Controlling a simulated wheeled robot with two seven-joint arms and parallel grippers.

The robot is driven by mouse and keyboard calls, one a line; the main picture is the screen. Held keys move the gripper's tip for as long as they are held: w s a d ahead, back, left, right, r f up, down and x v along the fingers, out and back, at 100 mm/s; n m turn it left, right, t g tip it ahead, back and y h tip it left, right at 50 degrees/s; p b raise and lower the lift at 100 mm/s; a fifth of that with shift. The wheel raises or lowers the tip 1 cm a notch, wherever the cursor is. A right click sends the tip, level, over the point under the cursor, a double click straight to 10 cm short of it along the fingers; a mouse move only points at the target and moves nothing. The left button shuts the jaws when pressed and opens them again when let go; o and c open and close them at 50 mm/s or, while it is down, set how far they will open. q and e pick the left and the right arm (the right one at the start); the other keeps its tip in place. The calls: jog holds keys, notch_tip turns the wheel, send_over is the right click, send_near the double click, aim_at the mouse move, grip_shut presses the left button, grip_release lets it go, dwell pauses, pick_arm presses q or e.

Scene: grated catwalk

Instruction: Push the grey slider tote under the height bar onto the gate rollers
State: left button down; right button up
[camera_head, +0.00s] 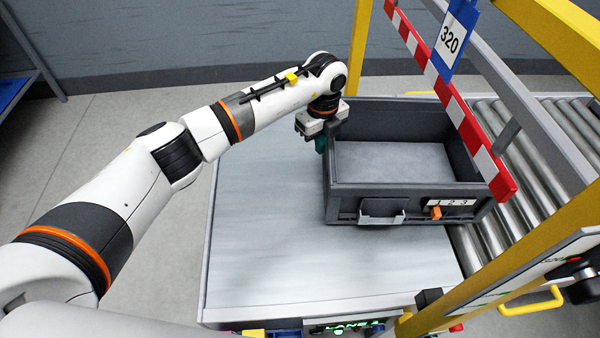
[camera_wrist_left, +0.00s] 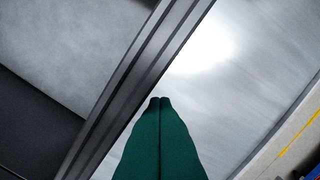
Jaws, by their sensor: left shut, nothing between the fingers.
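The grey slider tote (camera_head: 355,205) is open-topped and looks empty. It sits at the right side of the pale table top (camera_head: 270,240), its right end close to the rollers. The red-and-white height bar (camera_head: 455,100) crosses above its right end and hides part of it. The gate rollers (camera_head: 520,170) lie to the right. My left gripper (camera_head: 321,145) is shut and empty, at the tote's left wall. In the left wrist view its green fingers (camera_wrist_left: 160,105) point down beside the tote's rim (camera_wrist_left: 135,85); I cannot tell whether they touch. My right gripper is not in view.
A blue sign reading 320 (camera_head: 451,38) hangs on the bar. Yellow posts (camera_head: 359,45) frame the gate, with a yellow handle (camera_head: 531,301) at lower right. An orange slider tab (camera_head: 436,213) is on the tote's front. The table's left part is clear.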

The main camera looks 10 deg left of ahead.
pick_arm(q)
jog(key=shift+s+a+p, duration=0.15)
jog(key=shift+a+p, duration=0.3)
jog(key=shift+a, duration=0.2)
jog(key=shift+s+a+p, duration=0.15)
jog(key=shift+a+p, duration=0.25)
jog(key=shift+a, duration=0.25)
notch_tip(320, 180, up, 8)
jog(key=p, duration=0.5)
dwell(0.3)
jog(key=shift+f, duration=0.1)
